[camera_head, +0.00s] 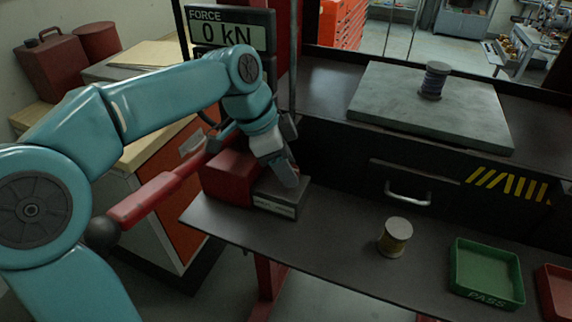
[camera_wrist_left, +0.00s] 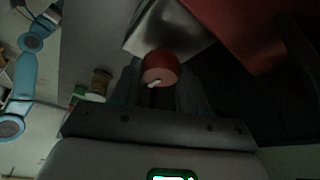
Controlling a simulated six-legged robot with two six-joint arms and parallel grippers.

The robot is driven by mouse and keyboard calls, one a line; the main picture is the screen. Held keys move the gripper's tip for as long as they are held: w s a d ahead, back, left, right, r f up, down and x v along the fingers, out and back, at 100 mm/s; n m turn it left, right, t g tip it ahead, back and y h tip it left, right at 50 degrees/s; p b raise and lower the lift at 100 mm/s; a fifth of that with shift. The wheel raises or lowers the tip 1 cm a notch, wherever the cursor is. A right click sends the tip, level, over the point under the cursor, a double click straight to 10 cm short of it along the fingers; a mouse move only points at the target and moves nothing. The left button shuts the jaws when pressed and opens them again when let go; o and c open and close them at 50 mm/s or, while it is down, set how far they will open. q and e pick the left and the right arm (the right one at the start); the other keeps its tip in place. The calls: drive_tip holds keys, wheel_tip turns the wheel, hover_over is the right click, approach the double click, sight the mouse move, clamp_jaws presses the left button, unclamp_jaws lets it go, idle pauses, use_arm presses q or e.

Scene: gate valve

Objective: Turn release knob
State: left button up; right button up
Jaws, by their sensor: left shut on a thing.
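The release knob (camera_wrist_left: 160,66) is a round red knob with a white pointer mark, seen in the left wrist view between my left fingers. My left gripper (camera_head: 286,175) reaches down in front of the red pump block (camera_head: 226,178) and its grey front part (camera_head: 279,198), on the dark bench. It is shut on the knob. In the head view the gripper hides the knob. The fingers also show darkly in the left wrist view (camera_wrist_left: 163,98). My right gripper cannot be made out in either view.
A red lever (camera_head: 160,192) with a black ball end juts left from the pump. A display (camera_head: 230,32) reads 0 kN. A coil spring (camera_head: 433,80) stands on a grey plate (camera_head: 400,105). A yellowish spool (camera_head: 395,237), a green PASS tray (camera_head: 487,272) and a red tray (camera_head: 555,290) are right.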

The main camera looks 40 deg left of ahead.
use_arm(q)
drive_tip(key=shift+r, duration=0.1)
drive_tip(key=o, duration=1.1)
drive_tip(key=shift+c, duration=0.2)
drive_tip(key=p+v, duration=0.3)
drive_tip(key=v, duration=1.3)
drive_tip(key=shift+s, duration=0.2)
drive_tip(key=shift+a+r, duration=0.1)
